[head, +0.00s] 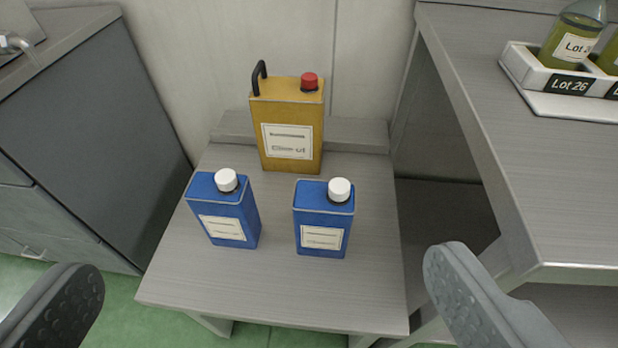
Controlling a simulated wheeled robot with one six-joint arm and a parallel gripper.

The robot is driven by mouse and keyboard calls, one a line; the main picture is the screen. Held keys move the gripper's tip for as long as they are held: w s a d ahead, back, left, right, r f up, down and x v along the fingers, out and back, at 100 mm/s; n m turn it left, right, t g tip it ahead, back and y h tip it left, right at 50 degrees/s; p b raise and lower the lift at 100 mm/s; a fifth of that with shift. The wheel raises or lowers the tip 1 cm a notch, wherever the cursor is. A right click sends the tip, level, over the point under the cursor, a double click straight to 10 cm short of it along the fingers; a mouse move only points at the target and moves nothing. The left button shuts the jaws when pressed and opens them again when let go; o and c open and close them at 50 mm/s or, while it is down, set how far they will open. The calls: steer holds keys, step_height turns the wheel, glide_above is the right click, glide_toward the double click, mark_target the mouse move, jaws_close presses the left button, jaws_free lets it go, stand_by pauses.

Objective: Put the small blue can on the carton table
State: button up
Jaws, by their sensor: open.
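Two blue cans with white caps and white labels stand upright on a small grey table (270,295): a left blue can (238,210) and a right blue can (322,215). They look about the same size, and I cannot tell which one is meant by small. Their label text is too small to read. My gripper (268,272) is open and empty, with one dark finger at the lower left and one at the lower right. Both cans lie between the fingers in the picture, beyond the fingertips. No carton is in view, so I cannot identify the carton table.
A larger yellow can (288,118) with a red cap and black handle stands behind the blue cans. A higher grey table (490,120) at right holds a white rack (515,60) with bottles. A grey cabinet (95,120) stands at left. The table's front part is clear.

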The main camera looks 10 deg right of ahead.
steer(key=s+a+r+n+t, duration=0.1)
steer(key=s+r+t, duration=0.1)
steer(key=s+r, duration=0.3)
steer(key=s+a+r+t+y, duration=0.1)
steer(key=s+r, duration=0.4)
steer(key=s, duration=0.7)
steer(key=shift+s+a+r+n+t, duration=0.25)
steer(key=shift+a+r+n+t, duration=0.15)
steer(key=shift+a+t, duration=0.15)
steer(key=shift+c, duration=0.2)
